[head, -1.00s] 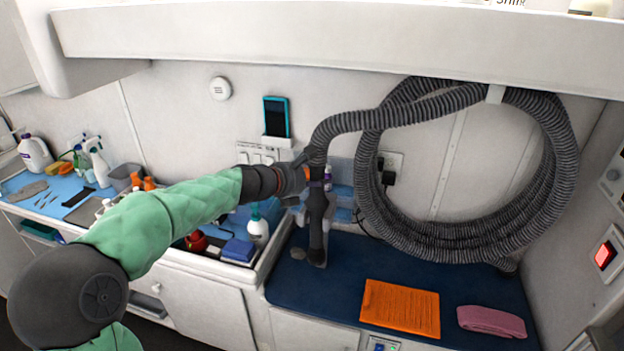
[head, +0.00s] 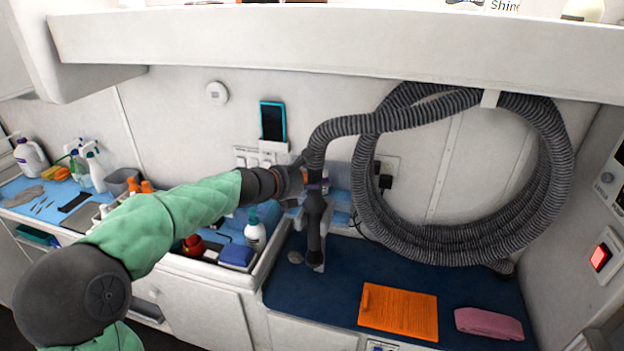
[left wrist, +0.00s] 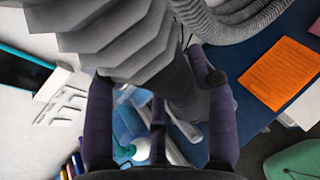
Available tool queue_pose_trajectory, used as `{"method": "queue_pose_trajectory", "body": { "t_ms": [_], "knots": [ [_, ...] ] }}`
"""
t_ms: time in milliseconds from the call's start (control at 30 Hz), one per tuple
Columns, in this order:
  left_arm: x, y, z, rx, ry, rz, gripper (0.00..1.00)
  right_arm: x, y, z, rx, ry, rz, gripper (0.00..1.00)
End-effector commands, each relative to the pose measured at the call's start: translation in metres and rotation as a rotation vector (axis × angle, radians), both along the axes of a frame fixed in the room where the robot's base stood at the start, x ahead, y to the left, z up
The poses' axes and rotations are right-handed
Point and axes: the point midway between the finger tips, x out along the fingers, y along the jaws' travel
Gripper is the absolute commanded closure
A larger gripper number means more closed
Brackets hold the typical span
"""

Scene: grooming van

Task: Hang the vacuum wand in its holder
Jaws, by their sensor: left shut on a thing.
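The dark grey vacuum wand (head: 314,222) hangs nearly upright near the back wall, its lower end close to the dark blue counter mat. I cannot tell whether it touches the mat. My left gripper (head: 304,180) is shut around its upper part, just below the ribbed hose (head: 450,104). In the left wrist view the fingers (left wrist: 160,112) straddle the grey wand (left wrist: 178,84), and the hose hides part of it. I cannot make out the wand's holder clearly; the wand and gripper cover part of the wall there. My right gripper is not in view.
The hose loops from a white hook (head: 490,98) on the right. Bottles crowd the left counter. A phone (head: 272,122) is mounted on the wall, under a long overhead shelf (head: 340,45).

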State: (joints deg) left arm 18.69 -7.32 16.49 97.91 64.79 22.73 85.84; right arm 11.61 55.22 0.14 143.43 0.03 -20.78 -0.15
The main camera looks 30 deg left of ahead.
Motion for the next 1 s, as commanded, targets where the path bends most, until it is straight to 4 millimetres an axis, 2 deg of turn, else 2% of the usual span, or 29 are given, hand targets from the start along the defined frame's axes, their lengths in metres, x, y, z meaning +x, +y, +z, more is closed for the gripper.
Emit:
{"method": "queue_pose_trajectory", "body": {
  "t_ms": [533, 1000],
  "knots": [
    [0.000, 0.001, 0.002, 0.000, -0.003, 0.001, 0.84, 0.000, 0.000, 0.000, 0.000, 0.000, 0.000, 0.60],
    [0.000, 0.001, -0.009, -0.001, -0.004, 0.001, 0.84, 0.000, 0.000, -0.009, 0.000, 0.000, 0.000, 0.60]
  ]
}}
